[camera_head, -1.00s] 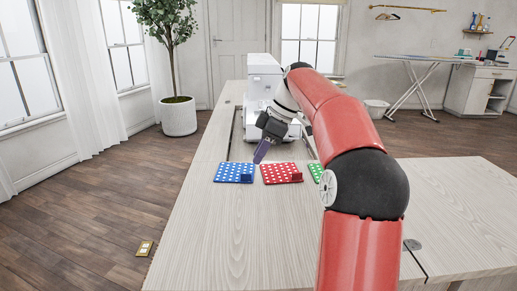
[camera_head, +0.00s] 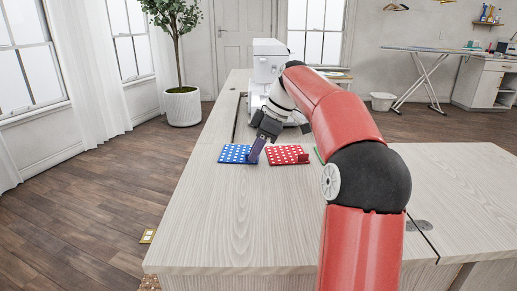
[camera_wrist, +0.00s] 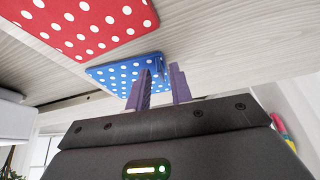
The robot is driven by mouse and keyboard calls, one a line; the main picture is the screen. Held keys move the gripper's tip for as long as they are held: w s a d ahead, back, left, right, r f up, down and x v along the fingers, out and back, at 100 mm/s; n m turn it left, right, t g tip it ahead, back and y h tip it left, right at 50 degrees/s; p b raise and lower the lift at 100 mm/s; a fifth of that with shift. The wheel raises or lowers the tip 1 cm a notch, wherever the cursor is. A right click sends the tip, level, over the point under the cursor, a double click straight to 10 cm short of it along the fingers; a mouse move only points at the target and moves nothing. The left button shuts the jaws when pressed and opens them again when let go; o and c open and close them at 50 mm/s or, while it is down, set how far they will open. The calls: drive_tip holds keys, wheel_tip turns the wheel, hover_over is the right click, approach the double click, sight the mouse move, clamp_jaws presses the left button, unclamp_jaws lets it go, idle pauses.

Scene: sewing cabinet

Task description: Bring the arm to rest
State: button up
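My arm reaches from the right front over the table, its red links bent at a black elbow. My gripper (camera_head: 256,152) points down at the right side of the blue dotted mat (camera_head: 236,154). In the wrist view its two purple fingers (camera_wrist: 160,80) stand apart, with nothing seen held between them. The blue mat (camera_wrist: 115,72) lies just beyond the fingertips, with a small blue block at its edge. I cannot tell whether the fingers touch anything.
A red dotted mat (camera_head: 285,157) with a red block lies right of the blue one. A green edge shows behind my arm. A white sewing machine (camera_head: 268,72) stands at the back of the pale wooden table (camera_head: 215,220). The table's front is clear.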

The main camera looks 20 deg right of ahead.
drive_tip(key=shift+c, duration=0.4)
clamp_jaws()
drive_tip(key=shift+r+p, duration=2.05)
drive_tip(key=shift+r, duration=0.5)
